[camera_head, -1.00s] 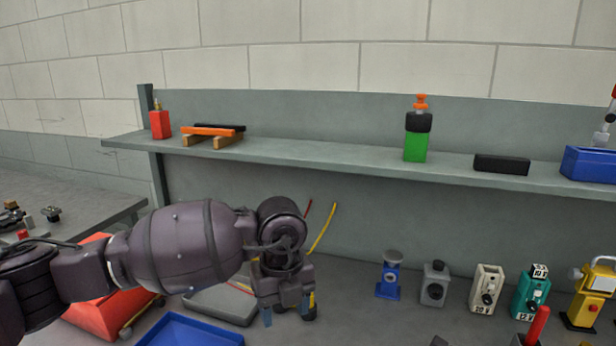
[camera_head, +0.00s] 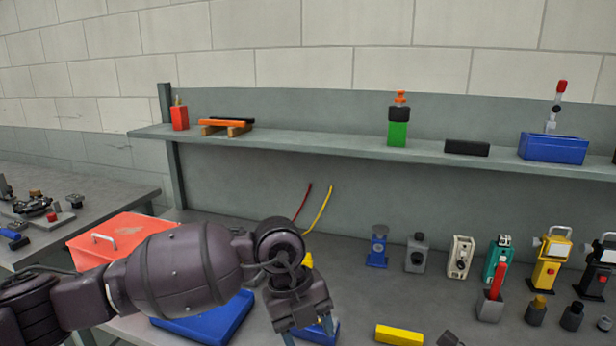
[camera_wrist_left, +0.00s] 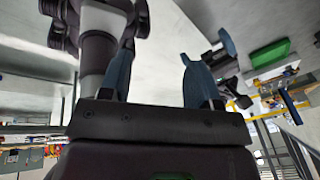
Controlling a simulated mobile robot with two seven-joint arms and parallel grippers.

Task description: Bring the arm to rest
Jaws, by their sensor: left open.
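My left arm comes in from the left in the head view. Its gripper (camera_head: 309,330) hangs low in front of the bench, with the fingertips partly cut off by the bottom edge. In the left wrist view the two blue-grey fingers of the gripper (camera_wrist_left: 155,80) stand apart with nothing between them. A blue tray (camera_head: 205,322) lies beside the gripper on its left, partly hidden by my forearm. A smaller blue thing (camera_head: 318,334) shows behind the fingers. My right gripper is in neither view.
A red box with a handle (camera_head: 120,236) stands left behind my arm. A yellow block (camera_head: 399,335) lies right of the gripper. Several devices, including a blue one (camera_head: 377,246) and a yellow one (camera_head: 549,262), line the bench's back. A shelf (camera_head: 330,150) holds a green bottle (camera_head: 397,133) and a blue bin (camera_head: 552,148).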

